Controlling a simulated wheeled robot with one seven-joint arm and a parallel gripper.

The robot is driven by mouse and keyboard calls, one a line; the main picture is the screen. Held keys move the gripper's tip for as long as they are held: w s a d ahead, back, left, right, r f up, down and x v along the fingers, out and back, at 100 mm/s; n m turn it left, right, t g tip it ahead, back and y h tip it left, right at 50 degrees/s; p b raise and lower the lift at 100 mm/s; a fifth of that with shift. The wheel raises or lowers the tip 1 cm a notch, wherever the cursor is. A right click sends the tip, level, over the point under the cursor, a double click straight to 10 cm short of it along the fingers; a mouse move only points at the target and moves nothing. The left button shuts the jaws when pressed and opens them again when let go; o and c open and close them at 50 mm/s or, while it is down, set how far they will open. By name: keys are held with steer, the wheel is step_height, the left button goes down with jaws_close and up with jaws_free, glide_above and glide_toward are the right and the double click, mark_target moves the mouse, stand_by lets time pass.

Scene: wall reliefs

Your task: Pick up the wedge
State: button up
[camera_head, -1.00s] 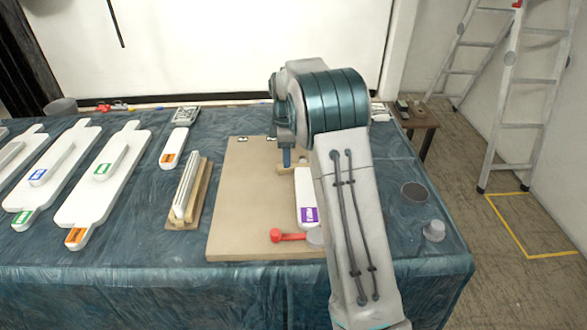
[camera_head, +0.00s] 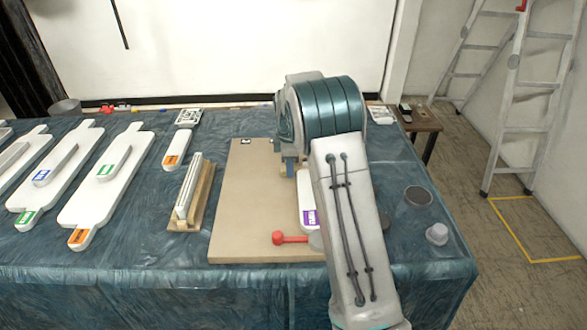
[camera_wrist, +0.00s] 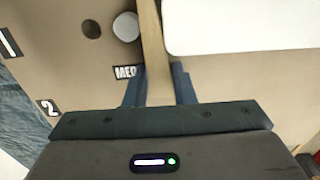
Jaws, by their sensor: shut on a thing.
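The wedge (camera_wrist: 154,55) looks like a pale wooden strip in the wrist view. It stands between the two dark fingers of my gripper (camera_wrist: 159,86), which are shut on its sides. Its far end runs out of the top of the picture. In the head view my gripper (camera_head: 288,166) is low over the tan board (camera_head: 240,205), and the arm hides most of the wedge there. I cannot tell whether the wedge touches the board.
A white paddle with a purple label (camera_head: 307,205) lies right of the gripper, partly behind my arm. A red-knobbed handle (camera_head: 290,238) sits at the board's front. A wooden rack (camera_head: 190,195) and several white paddles (camera_head: 105,185) are to the left.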

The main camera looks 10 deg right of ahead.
steer(key=shift+r, duration=0.45)
steer(key=r, duration=0.3)
steer(key=shift+s+d+r, duration=0.1)
steer(key=shift+d+r, duration=0.15)
steer(key=shift+r, duration=0.1)
steer(key=s+d+r, duration=0.6)
steer(key=s+d, duration=0.1)
steer(key=d, duration=0.1)
steer(key=shift+d+r+b, duration=0.2)
steer(key=shift+d+b, duration=0.1)
steer(key=shift+d, duration=0.05)
steer(key=shift+o, duration=1.4)
jaws_close()
steer(key=shift+a, duration=0.1)
steer(key=shift+a, duration=0.1)
steer(key=w+a+p, duration=0.1)
steer(key=a, duration=0.5)
steer(key=shift+w, duration=0.2)
